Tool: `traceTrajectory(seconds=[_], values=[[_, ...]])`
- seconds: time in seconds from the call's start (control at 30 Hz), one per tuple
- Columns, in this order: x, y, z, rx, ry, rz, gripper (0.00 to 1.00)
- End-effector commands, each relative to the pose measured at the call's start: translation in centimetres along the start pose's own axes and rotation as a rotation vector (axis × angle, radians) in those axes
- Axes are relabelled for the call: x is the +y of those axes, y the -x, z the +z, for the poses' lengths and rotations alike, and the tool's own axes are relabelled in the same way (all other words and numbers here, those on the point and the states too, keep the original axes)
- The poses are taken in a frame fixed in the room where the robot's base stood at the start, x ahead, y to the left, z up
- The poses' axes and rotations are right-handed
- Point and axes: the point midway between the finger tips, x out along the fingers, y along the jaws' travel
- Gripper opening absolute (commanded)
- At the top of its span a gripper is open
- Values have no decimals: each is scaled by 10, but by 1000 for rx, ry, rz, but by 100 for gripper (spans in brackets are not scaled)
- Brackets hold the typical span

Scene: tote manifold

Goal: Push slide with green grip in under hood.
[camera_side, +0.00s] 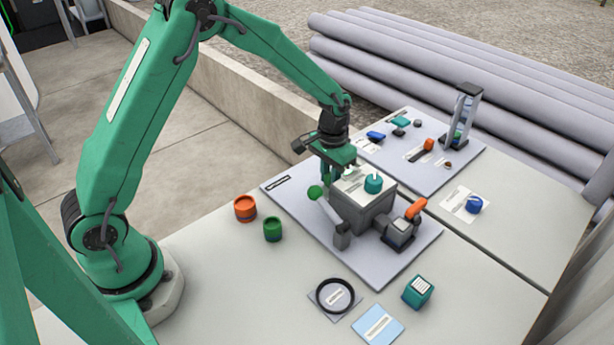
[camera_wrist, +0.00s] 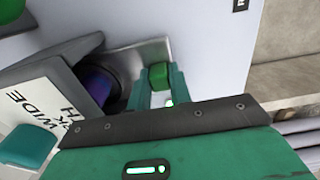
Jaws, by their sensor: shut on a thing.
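The grey hood (camera_side: 361,212) is a box with a white label and a teal knob on top. In the wrist view its dark edge (camera_wrist: 62,72) shows at left. The bare metal slide (camera_wrist: 140,57) sticks out from beside the hood, with a green grip (camera_wrist: 158,76) upright on it. My gripper (camera_wrist: 159,88) is shut on the green grip, one finger on each side. In the side view my gripper (camera_side: 328,180) is low behind the hood, which hides the slide and grip there. A dark purple round thing (camera_wrist: 97,84) sits under the hood's edge.
A lever with a green ball (camera_side: 315,192) stands left of the hood. An orange-handled valve (camera_side: 416,208) is at its right. Orange (camera_side: 245,209) and green (camera_side: 272,230) pots stand on the table at left. A black ring (camera_side: 335,295) and teal block (camera_side: 418,291) lie in front.

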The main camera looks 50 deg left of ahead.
Motion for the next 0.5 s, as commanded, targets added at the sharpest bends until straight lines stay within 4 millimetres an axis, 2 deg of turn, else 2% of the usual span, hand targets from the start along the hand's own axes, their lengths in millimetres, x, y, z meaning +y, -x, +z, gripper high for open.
traceTrajectory(seconds=[0.03,0.27,0.3,0.4,0.5], values=[[5,1,-2,8,-2,1,0],[7,2,-2,9,-4,1,0],[7,2,-2,10,-4,1,22],[6,2,-2,9,-4,1,42],[5,1,-2,7,-3,1,42]])
